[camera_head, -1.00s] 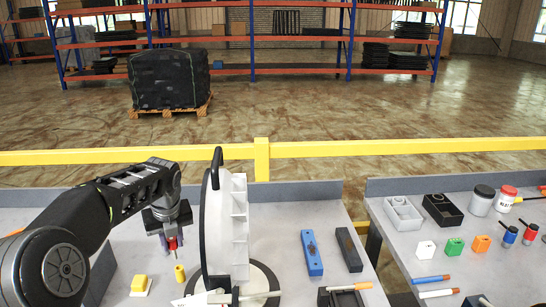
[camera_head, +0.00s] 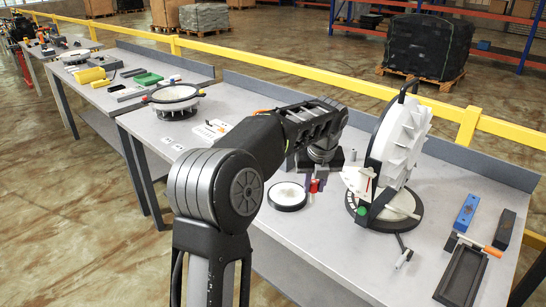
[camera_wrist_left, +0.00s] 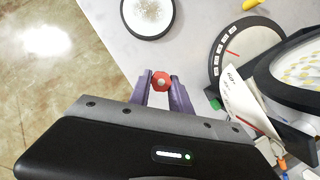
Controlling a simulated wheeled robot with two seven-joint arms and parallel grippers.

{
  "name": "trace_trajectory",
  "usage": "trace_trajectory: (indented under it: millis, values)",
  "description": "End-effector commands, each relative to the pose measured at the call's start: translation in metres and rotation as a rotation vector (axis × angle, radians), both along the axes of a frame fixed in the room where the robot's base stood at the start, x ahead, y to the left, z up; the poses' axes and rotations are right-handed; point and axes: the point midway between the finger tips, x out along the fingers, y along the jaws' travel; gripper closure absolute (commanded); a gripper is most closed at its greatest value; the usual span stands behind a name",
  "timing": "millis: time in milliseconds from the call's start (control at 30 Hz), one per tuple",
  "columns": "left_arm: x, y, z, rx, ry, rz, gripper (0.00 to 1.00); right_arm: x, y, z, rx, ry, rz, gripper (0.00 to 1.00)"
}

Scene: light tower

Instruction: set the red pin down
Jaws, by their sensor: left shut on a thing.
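The red pin (camera_head: 315,187) is held between the purple fingers of my left gripper (camera_head: 316,184), over the grey table (camera_head: 330,230). In the left wrist view the red pin (camera_wrist_left: 161,81) sits end-on between the two fingertips (camera_wrist_left: 161,84). I cannot tell whether its lower end touches the table. My right gripper is in neither view.
A tilted white finned disc (camera_head: 404,138) on a round dark base (camera_head: 412,212) stands right of my left gripper. A black-rimmed white dish (camera_head: 287,194) lies just left of it. A blue block (camera_head: 466,213) and a dark tray (camera_head: 462,275) lie farther right.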

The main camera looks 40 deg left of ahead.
Motion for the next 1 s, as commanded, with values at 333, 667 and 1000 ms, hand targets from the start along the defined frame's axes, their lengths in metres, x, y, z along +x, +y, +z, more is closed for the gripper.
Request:
trace_trajectory:
  millis: [333, 667, 1000]
  values:
    - [0.0, 0.0, -0.009, 0.0, 0.003, 0.0, 1.0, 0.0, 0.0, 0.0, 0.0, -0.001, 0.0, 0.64]
    - [0.0, 0.0, -0.059, 0.0, 0.002, -0.001, 1.0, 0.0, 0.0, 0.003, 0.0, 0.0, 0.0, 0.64]
    - [0.0, 0.0, -0.064, 0.0, 0.0, 0.0, 1.0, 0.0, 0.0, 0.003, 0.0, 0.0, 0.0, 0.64]
